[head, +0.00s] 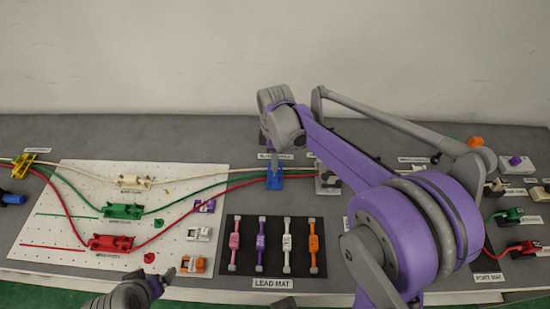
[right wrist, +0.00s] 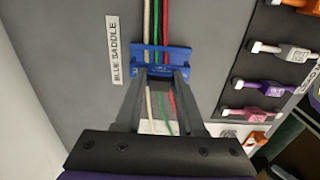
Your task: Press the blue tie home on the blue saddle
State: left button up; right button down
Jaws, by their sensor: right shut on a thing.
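The blue saddle (head: 274,182) stands on the grey table right of the white pegboard, beside its BLUE SADDLE label. It also shows in the right wrist view (right wrist: 162,54), with white, green and red leads running through it. My right gripper (head: 273,160) points down at the saddle from above. In the right wrist view its fingertips (right wrist: 164,77) are at the saddle's near side, shut on a blue part, the blue tie (right wrist: 161,70). Tie and saddle blend, so I cannot tell how deep the tie sits. My left gripper (head: 163,275) is low over the pegboard's front edge, its opening unclear.
The pegboard (head: 70,180) holds white, green and red clips with leads. The lead mat (head: 272,218) carries several coloured leads right of it. Small purple, white and orange pieces lie on the board's right side. Green and red plugs (head: 518,248) are at the far right.

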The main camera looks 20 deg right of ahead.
jog(key=shift+f, duration=0.2)
jog(key=shift+f+b, duration=0.5)
jog(key=shift+f, duration=0.05)
jog(key=shift+f, duration=0.15)
jog(key=shift+f+b, duration=0.35)
jog(key=shift+f, duration=0.05)
dwell(0.4)
grip_release()
dwell(0.4)
